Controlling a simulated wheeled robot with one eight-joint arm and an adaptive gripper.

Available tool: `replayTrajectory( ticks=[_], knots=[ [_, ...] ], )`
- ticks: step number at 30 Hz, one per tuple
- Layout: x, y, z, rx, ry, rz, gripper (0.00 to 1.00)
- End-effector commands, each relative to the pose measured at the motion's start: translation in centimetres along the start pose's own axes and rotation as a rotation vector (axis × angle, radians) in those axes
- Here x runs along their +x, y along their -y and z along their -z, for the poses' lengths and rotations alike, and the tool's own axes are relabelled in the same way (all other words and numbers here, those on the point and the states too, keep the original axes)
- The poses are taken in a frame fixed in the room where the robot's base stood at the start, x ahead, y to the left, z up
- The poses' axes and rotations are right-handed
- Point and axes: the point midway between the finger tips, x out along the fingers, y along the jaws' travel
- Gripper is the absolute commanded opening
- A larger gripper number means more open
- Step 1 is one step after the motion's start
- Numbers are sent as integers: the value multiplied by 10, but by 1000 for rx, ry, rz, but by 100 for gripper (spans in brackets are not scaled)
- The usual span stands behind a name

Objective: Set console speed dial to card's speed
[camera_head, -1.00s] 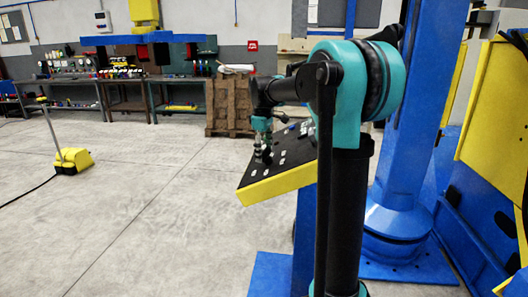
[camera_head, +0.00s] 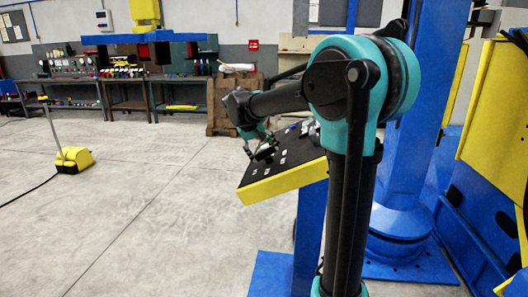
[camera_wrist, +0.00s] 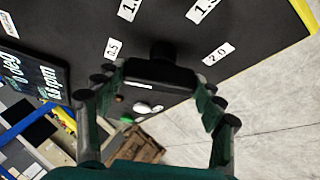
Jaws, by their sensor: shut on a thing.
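The console (camera_head: 283,180) has a sloping black top with a yellow edge. The black speed dial (camera_wrist: 160,73) shows in the wrist view among white number labels, including 2.0 (camera_wrist: 217,53). My gripper (camera_wrist: 157,88) is shut on the dial, its green fingers on either side of the bar-shaped knob. In the head view my gripper (camera_head: 262,150) is down at the console top and the dial is too small to make out.
White and green round parts (camera_wrist: 148,108) lie beyond the dial on the console. A blue column (camera_head: 400,190) and yellow panels (camera_head: 495,130) stand to the right. A yellow pedal box (camera_head: 74,160) is on the open floor at left. Workbenches line the back.

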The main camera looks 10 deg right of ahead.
Motion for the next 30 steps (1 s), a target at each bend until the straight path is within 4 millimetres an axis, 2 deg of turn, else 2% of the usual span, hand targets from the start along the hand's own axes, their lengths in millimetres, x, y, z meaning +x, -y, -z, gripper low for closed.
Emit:
replayTrajectory(
  ticks=[18, 30],
  knots=[
    [0, 5, 2, 502, 0, -268, 40],
    [1, 5, 2, 709, 2, -378, 40]
  ],
)
